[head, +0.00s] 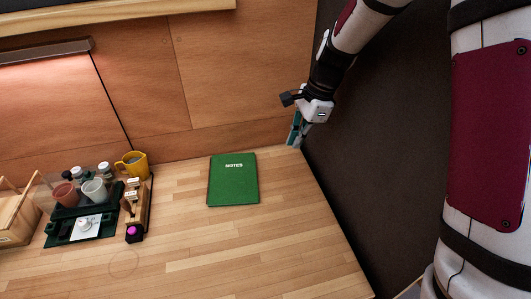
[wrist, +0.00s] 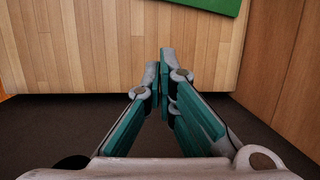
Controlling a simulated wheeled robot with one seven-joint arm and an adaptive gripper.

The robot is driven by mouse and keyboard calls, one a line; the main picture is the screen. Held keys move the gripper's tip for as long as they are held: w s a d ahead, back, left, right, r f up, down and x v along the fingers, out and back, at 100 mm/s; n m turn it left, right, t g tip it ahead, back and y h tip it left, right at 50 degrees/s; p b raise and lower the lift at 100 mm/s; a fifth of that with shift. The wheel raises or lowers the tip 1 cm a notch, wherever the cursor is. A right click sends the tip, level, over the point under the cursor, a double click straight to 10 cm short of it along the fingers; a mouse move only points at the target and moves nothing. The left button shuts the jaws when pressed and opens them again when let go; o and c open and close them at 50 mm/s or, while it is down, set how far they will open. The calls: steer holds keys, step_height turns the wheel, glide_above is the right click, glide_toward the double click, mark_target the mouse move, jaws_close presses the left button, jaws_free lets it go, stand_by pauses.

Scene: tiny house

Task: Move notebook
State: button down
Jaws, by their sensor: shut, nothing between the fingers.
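The notebook (head: 233,182) is green with "NOTES" in white on its cover. It lies flat on the wooden counter (head: 200,255), near the wall at the back. In the wrist view, part of the green notebook (wrist: 212,4) shows at the top edge, beyond the counter's edge. My gripper (head: 292,143) is at the right end of the counter, to the right of the notebook and apart from it. In the wrist view, its teal fingers (wrist: 165,60) are together with nothing between them.
A dark green tray (head: 60,239) with cups and jars stands at the left. A yellow mug (head: 133,164), a small wooden rack and a wooden crate (head: 15,215) are beside it. Walls stand behind the counter and at its right. The counter in front of the notebook is clear.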

mark_target(260, 180)
steer(key=w+a+f+m, duration=0.1)
steer(key=f, duration=0.4)
steer(key=w+a+f+m, duration=0.1)
steer(key=f, duration=0.5)
steer(key=w+a+f+m, duration=0.1)
steer(key=f, duration=0.5)
steer(key=shift+w+a, duration=0.25)
steer(key=a, duration=0.2)
steer(key=shift+a+r+p, duration=0.25)
steer(key=shift+a+p, duration=0.05)
steer(key=shift+a, duration=0.05)
steer(key=shift+w+a, duration=0.1)
steer(key=shift+a, duration=0.55)
steer(key=shift+a, duration=1.25)
steer(key=shift+d, duration=0.1)
